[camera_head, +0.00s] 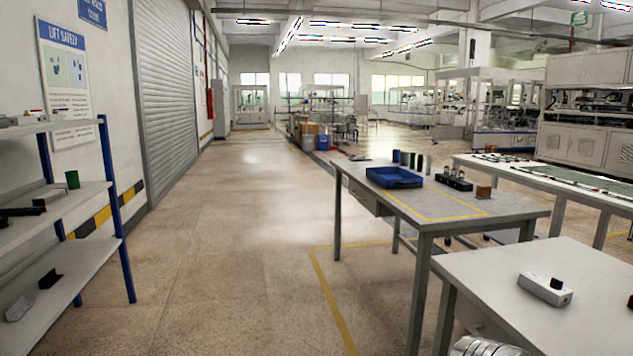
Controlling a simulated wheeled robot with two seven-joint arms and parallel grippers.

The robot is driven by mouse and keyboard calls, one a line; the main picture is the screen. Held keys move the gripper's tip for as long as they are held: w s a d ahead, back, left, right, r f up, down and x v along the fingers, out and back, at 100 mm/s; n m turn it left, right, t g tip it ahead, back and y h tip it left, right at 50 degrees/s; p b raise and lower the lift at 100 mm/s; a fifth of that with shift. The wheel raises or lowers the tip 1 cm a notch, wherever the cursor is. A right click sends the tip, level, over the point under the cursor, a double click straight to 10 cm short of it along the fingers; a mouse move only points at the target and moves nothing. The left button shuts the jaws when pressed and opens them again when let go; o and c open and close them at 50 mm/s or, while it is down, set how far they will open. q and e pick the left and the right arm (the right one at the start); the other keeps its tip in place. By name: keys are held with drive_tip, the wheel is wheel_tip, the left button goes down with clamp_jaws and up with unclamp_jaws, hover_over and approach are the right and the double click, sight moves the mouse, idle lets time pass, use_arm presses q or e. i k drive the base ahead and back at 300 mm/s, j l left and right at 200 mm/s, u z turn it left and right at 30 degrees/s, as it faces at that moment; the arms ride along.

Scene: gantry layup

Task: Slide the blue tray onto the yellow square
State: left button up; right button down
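The blue tray (394,183) is a shallow open box. It lies flat toward the back left of a grey worktable (365,183), right of the aisle. The yellow square (458,217) is a thin outline on the same tabletop, in front of the tray and to its right. Its far left part runs up to the tray's front side; whether the tray covers part of the outline is hard to tell. The inside of the square looks mostly bare. Neither of my grippers shows in this view.
Several small cylinders (412,160), a black holder (454,182) and a brown block (483,192) stand along the table's back edge. A nearer table (520,265) carries a white device (545,289). Shelves (60,215) stand at left. The aisle floor (235,235) is clear.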

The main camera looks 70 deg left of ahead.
sight(389, 177)
drive_tip(key=i+j+u, duration=0.1)
drive_tip(key=j+u, duration=0.2)
drive_tip(key=u, duration=0.15)
drive_tip(key=i+j+u, duration=0.1)
drive_tip(key=j+u, duration=0.15)
drive_tip(key=u, duration=0.25)
drive_tip(key=i+j+u, duration=0.15)
drive_tip(key=u, duration=0.3)
drive_tip(key=i+j+u, duration=0.15)
drive_tip(key=i+j, duration=0.15)
drive_tip(key=i+j+u, duration=0.15)
drive_tip(key=i, duration=0.35)
drive_tip(key=i+j+u, duration=0.15)
drive_tip(key=u, duration=0.3)
drive_tip(key=i+j+u, duration=0.15)
drive_tip(key=u, duration=0.25)
drive_tip(key=i+j+u, duration=0.1)
drive_tip(key=i+u, duration=0.15)
drive_tip(key=u, duration=0.2)
drive_tip(key=i, duration=2.6)
drive_tip(key=i+z, duration=0.15)
drive_tip(key=i, duration=0.35)
drive_tip(key=i+j+z, duration=0.15)
drive_tip(key=i, duration=0.3)
drive_tip(key=i+j+z, duration=0.1)
drive_tip(key=i, duration=0.35)
drive_tip(key=i+j+z, duration=0.15)
drive_tip(key=i, duration=0.35)
